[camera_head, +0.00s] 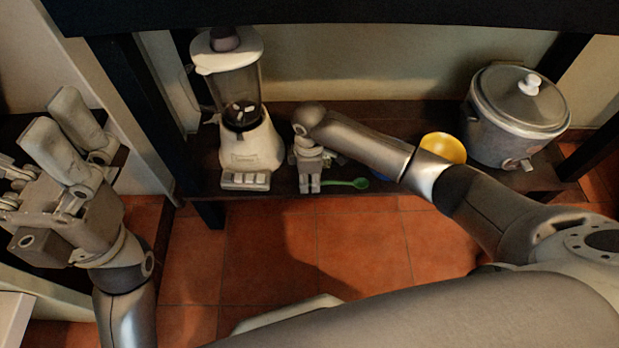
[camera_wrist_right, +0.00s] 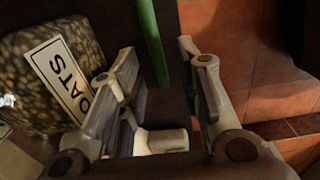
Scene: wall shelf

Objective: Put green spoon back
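The green spoon (camera_head: 347,183) lies on the low dark shelf (camera_head: 285,193) near its front edge, just right of my right gripper. My right gripper (camera_head: 309,186) points down at the shelf. In the right wrist view its two fingers (camera_wrist_right: 158,58) are apart with nothing clamped. The spoon's green handle (camera_wrist_right: 153,42) shows in the gap there, nearer the left finger; whether it touches is unclear. My left gripper (camera_head: 57,112) is at the far left, fingers apart and empty, away from the spoon.
A white blender (camera_head: 250,145) stands left of my right gripper. A yellow bowl (camera_head: 443,148) and a lidded grey cooker (camera_head: 518,112) stand to the right. A jar labelled OATS (camera_wrist_right: 68,72) is beside the right gripper's left finger. A dark board hangs overhead.

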